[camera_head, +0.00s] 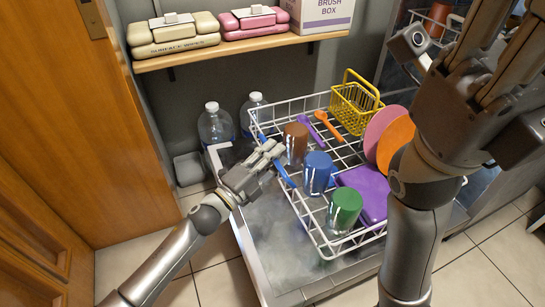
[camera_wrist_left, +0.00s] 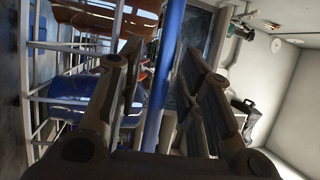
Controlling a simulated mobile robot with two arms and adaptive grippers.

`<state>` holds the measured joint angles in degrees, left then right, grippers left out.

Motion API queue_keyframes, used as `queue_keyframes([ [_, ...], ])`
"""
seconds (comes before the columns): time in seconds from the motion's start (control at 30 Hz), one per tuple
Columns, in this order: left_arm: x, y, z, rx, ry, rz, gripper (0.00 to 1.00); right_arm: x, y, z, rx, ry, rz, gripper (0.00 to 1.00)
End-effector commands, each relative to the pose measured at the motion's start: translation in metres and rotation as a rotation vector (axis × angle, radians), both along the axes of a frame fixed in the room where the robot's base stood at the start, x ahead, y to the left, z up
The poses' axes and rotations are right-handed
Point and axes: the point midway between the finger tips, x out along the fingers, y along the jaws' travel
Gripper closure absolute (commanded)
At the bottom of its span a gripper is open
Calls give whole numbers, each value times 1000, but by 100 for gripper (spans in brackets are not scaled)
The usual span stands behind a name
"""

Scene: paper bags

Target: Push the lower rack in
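The white wire lower rack (camera_head: 309,216) is pulled out over the lowered dishwasher door (camera_head: 262,235) in the head view. It holds brown, blue (camera_head: 317,173) and green (camera_head: 345,208) cups, pink and orange plates, a purple item and a yellow basket (camera_head: 354,100). My left gripper (camera_head: 270,155) is at the rack's left side, near the brown cup (camera_head: 296,143). In the left wrist view its fingers (camera_wrist_left: 160,75) stand apart, with a blue bar (camera_wrist_left: 166,70) between them; I cannot tell whether they touch it. My right gripper (camera_head: 480,60) is large at the upper right, its fingertips unclear.
An upper rack with a brown cup (camera_head: 438,18) shows at the top right. Water bottles (camera_head: 214,124) stand on the floor behind the door's left side, below a wooden shelf (camera_head: 235,48) with wipes packs and a box. A wooden cabinet (camera_head: 85,110) is at left.

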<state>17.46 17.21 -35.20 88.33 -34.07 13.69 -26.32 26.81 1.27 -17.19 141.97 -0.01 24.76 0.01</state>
Motion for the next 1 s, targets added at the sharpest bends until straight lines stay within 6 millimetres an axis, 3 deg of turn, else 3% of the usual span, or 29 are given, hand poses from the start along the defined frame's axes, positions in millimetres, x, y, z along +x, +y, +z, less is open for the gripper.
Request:
queue_keyframes([
  [0.17, 0, 0, 0, 0, 0, 0, 69, 0, 0, 0, 0, 0, 0, 70],
  [0.4, 0, 0, 0, 0, 0, 0, 100, 0, 0, 0, 0, 0, 0, 70],
  [1.0, 4, 0, 0, 0, 0, 1, 100, 0, 0, 1, 1, -1, 1, 70],
])
